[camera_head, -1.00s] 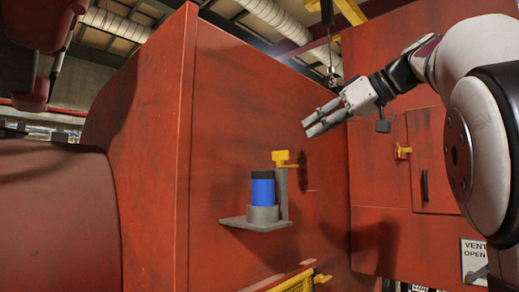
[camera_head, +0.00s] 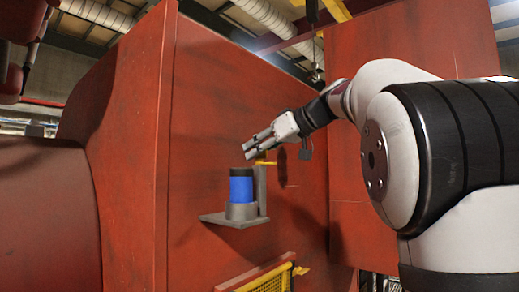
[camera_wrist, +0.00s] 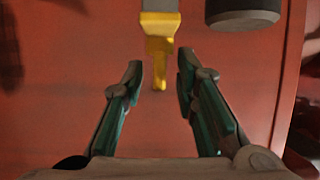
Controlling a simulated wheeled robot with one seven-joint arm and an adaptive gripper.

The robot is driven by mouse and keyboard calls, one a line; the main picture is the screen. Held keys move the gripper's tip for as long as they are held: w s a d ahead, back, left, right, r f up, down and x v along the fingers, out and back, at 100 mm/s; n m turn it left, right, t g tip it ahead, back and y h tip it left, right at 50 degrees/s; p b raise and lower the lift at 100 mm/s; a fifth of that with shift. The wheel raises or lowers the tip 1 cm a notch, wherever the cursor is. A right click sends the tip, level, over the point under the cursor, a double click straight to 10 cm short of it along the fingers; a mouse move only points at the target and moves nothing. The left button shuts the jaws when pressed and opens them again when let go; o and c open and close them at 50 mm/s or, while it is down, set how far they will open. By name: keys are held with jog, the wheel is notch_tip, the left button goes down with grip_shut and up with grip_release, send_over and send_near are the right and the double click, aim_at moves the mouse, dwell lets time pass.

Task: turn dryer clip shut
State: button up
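The dryer clip is a yellow lever (camera_wrist: 158,45) on top of a grey upright post (camera_head: 262,192). In the head view its yellow part (camera_head: 266,162) shows partly behind my gripper. A blue cylinder with a black top (camera_head: 241,187) stands beside the post in a grey holder. My gripper (camera_head: 250,152) is just above and beside the clip in the head view. In the wrist view my gripper (camera_wrist: 158,80) is open, and the yellow lever's narrow end lies between the fingertips in the picture. I cannot tell whether anything touches.
A grey shelf (camera_head: 220,219) on the red wall (camera_head: 200,130) carries the holder and post. The cylinder's black top (camera_wrist: 242,10) is at the upper right in the wrist view.

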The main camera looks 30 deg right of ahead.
grip_shut()
